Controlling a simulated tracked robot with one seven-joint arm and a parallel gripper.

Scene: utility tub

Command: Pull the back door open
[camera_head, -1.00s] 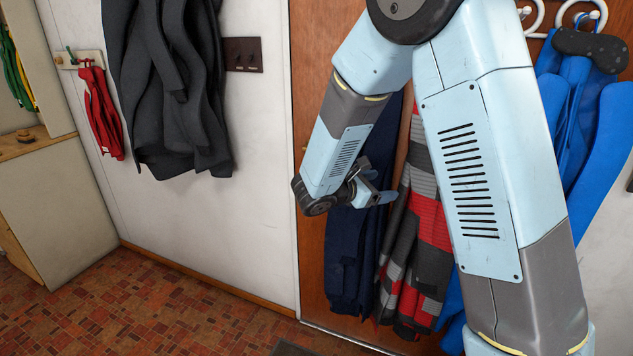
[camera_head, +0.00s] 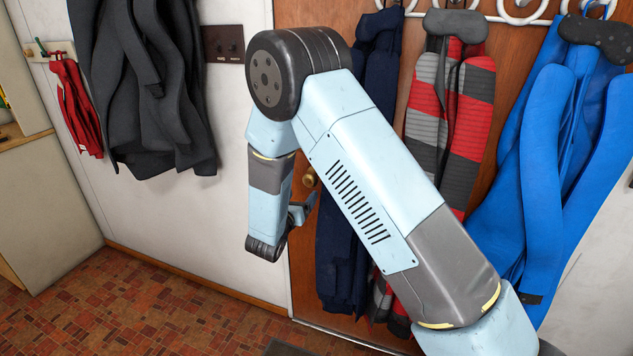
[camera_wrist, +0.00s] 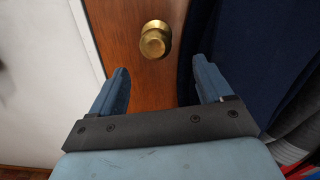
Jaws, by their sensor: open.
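The back door (camera_head: 305,255) is a brown wooden door and looks shut in its frame. Its round brass knob (camera_head: 309,177) shows just above my gripper (camera_head: 303,207) in the head view. In the wrist view, the knob (camera_wrist: 155,40) lies ahead of my gripper (camera_wrist: 162,82), roughly in line with the gap between the fingers. The fingers are apart, empty and not touching the knob. My arm hides part of the door in the head view.
Dark blue (camera_head: 345,240), red-and-grey (camera_head: 455,120) and bright blue (camera_head: 545,150) garments hang from a white hook rail (camera_head: 490,18) on the door, close beside the knob. A dark grey coat (camera_head: 145,90) hangs on the left wall. The tiled floor (camera_head: 150,300) at left is clear.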

